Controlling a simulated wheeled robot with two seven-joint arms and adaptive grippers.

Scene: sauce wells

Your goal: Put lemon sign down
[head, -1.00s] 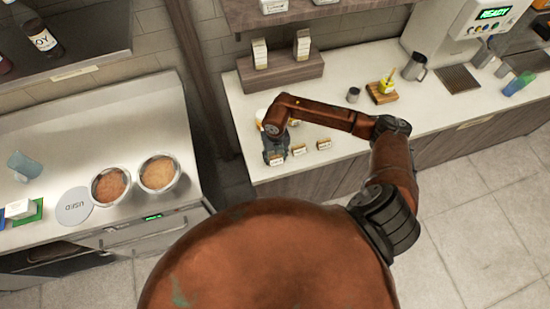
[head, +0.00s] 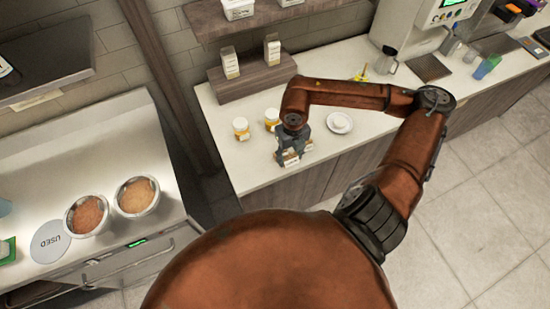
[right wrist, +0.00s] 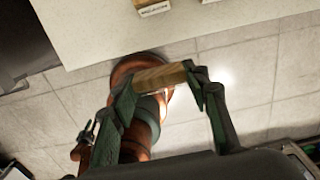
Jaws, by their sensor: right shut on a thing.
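My right gripper (head: 288,150) is low over the front edge of the back counter, at the end of the brown arm. In the right wrist view it is shut on a small wooden block (right wrist: 160,77), held crosswise between the two fingers. It looks like the lemon sign, but no label on it is readable. In the head view a small pale-labelled sign (head: 291,160) shows at the gripper's fingers. Another small sign (head: 308,145) is just to the right. The wrist view shows a labelled sign (right wrist: 154,8) on the counter, apart from the held block. My left gripper is out of view.
Two yellow jars (head: 241,129) (head: 271,120) stand behind and left of the gripper. A white saucer (head: 339,122) is to the right. The back counter (head: 225,165) has bare room at its left front. Bowls (head: 136,196) stand on the left counter.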

